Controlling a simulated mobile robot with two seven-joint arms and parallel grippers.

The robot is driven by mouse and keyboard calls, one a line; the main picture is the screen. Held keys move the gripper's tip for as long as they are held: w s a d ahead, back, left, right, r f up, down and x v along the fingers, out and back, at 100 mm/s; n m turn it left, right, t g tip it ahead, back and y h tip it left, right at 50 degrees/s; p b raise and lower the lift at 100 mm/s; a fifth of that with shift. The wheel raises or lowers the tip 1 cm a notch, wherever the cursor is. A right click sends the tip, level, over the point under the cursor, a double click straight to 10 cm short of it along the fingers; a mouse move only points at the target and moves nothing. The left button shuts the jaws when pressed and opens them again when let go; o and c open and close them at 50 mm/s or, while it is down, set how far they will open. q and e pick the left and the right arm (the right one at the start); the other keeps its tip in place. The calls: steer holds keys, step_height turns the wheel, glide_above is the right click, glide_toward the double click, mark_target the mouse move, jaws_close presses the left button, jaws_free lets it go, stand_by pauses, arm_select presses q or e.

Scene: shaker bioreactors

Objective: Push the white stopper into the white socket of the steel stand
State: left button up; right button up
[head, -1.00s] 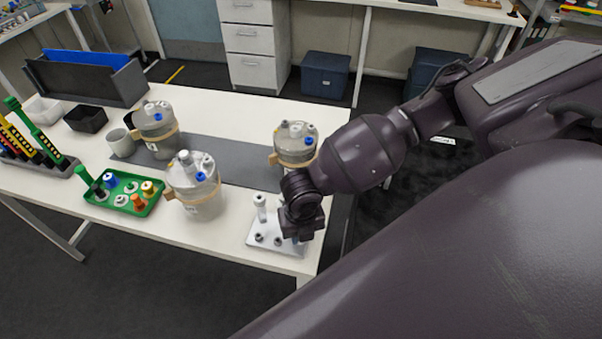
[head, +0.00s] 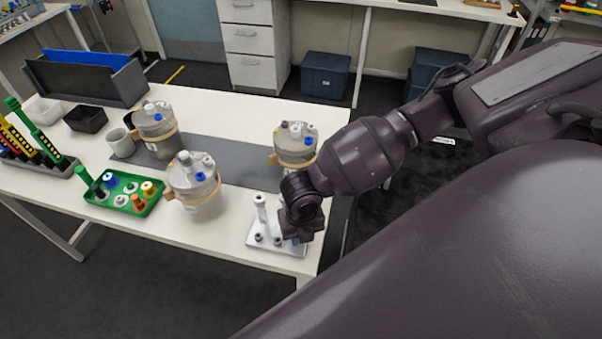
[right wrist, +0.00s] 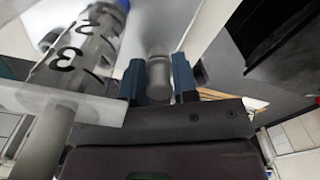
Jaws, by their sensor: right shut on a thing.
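My right gripper (head: 295,238) points down at the right side of the steel stand (head: 268,248), near the table's front right corner. In the right wrist view the blue fingers of my right gripper (right wrist: 159,78) are shut on a pale stopper (right wrist: 158,72), which sits between them. The stand carries a tall white upright part (head: 260,208) and several short round sockets. I cannot tell which socket is the white one; my gripper covers part of the stand. Whether the stopper touches a socket is hidden. My left gripper is not in view.
A transparent cylinder with black numbers (right wrist: 85,45) is close left of the fingers. A lidded vessel (head: 295,148) stands behind the stand, another (head: 193,185) to its left. A green tray (head: 143,211) of small stoppers lies further left.

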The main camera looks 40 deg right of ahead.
steer(key=shift+f, duration=0.3)
steer(key=o, duration=1)
step_height(320, 180, up, 11)
steer(key=shift+f, duration=0.1)
stand_by(0.5)
